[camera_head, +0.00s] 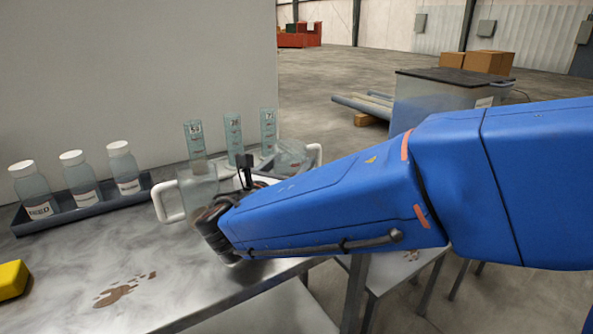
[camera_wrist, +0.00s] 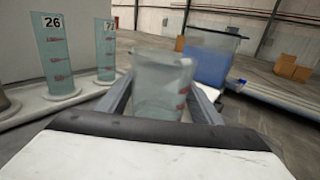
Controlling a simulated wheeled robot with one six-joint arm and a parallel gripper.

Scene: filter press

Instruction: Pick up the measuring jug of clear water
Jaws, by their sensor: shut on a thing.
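A clear measuring jug (camera_wrist: 160,88) with red marks stands between the two fingers of my gripper (camera_wrist: 165,105) in the wrist view. My gripper is shut on it. In the head view a clear jug (camera_head: 291,156) with a white handle on its right shows just beyond my gripper; my blue arm hides its lower part. Its fill level is hard to tell, and I cannot tell whether it touches the table. A second clear jug (camera_head: 196,186) with a white handle on its left stands to the left of my gripper; my wrist covers part of its base.
Tall graduated cylinders (camera_head: 233,140) stand behind the jugs, also in the wrist view (camera_wrist: 55,60). A dark tray (camera_head: 90,205) holds labelled bottles at left. A yellow block (camera_head: 12,279) and a brown spill (camera_head: 118,291) lie on the metal table (camera_head: 190,265). A dark-topped tank (camera_head: 440,95) stands beyond.

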